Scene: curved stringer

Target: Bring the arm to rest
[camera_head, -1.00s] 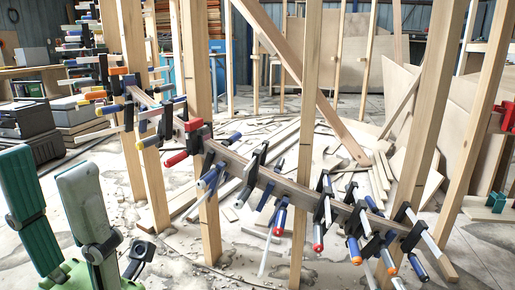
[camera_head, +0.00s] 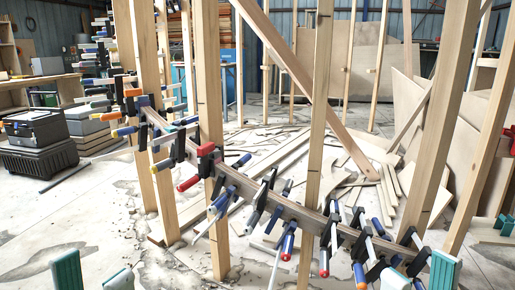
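I see nothing held in either gripper. The rest of both arms is below the frame. The curved wooden stringer (camera_head: 293,209) runs from upper left to lower right, with many clamps along it.
Upright wooden posts (camera_head: 210,100) stand around the stringer. Dark tool cases (camera_head: 38,143) stand at the left. Loose planks and offcuts (camera_head: 365,190) lie on the floor behind. A diagonal brace (camera_head: 300,75) crosses the middle. The floor at lower left is clear.

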